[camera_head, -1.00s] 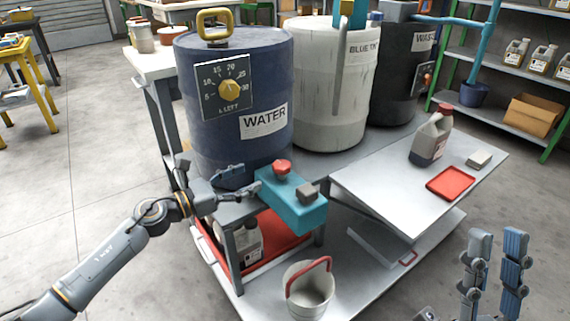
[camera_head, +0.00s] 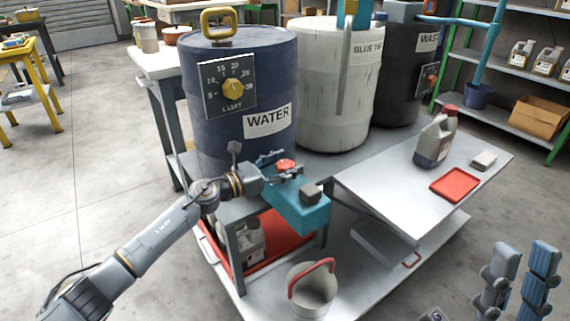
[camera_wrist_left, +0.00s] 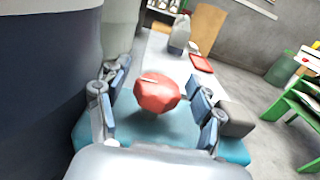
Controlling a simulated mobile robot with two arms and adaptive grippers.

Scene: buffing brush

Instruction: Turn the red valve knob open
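The red valve knob (camera_head: 286,165) sits on top of a teal block (camera_head: 302,215) in front of the water barrel. My left gripper (camera_head: 283,168) is at the knob. In the left wrist view the knob (camera_wrist_left: 157,94) lies between the two spread fingers (camera_wrist_left: 158,108), with a visible gap at least on its left side. Whether a finger touches it on the right I cannot tell. My right gripper (camera_head: 519,278) is at the lower right of the head view, its two fingers apart and empty.
The blue water barrel (camera_head: 241,80) with a dial stands close behind the knob. A dark grey knob (camera_head: 311,190) is on the block's right end. A bucket (camera_head: 313,290) stands below. On the right table are a jug (camera_head: 436,138) and a red tray (camera_head: 455,185).

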